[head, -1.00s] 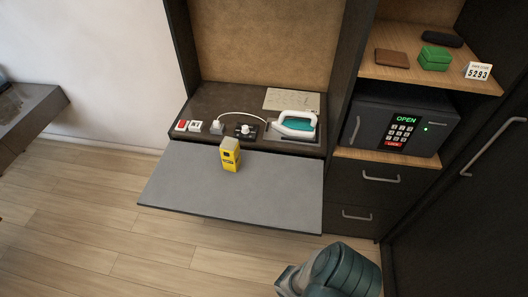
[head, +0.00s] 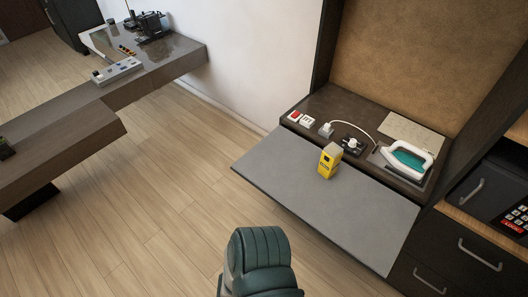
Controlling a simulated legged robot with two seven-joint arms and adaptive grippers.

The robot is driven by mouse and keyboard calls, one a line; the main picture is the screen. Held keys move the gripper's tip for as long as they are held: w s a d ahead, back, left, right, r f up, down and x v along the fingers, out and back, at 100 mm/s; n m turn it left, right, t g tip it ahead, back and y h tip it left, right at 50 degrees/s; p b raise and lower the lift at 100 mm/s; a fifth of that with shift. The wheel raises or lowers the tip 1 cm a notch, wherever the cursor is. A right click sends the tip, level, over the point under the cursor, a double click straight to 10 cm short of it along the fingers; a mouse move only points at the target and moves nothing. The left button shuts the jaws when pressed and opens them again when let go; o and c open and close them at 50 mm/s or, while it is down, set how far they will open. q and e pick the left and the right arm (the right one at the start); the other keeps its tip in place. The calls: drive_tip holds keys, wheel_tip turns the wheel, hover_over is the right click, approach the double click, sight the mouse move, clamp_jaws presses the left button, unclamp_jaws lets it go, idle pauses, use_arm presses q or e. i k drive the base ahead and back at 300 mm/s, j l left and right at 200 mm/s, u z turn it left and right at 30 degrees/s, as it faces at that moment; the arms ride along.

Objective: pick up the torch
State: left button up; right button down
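I cannot make out a torch for certain in the head view. A small upright yellow box-like object with a dark label and greyish top (head: 329,161) stands on the grey fold-down board (head: 300,200); I cannot tell what it is. Small dark items lie on the far desk, too small to identify as a torch. A teal link of my own arm shows at the bottom middle. Neither gripper is in view.
A white and teal iron (head: 408,158), sockets (head: 326,130) and a red switch (head: 295,115) sit on the dark shelf behind the board. A desk (head: 185,55) at upper left bears a power strip (head: 117,71) and a black device (head: 152,27). The wooden floor between is clear.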

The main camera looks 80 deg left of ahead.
sight(332, 151)
drive_tip(key=u, duration=1.95)
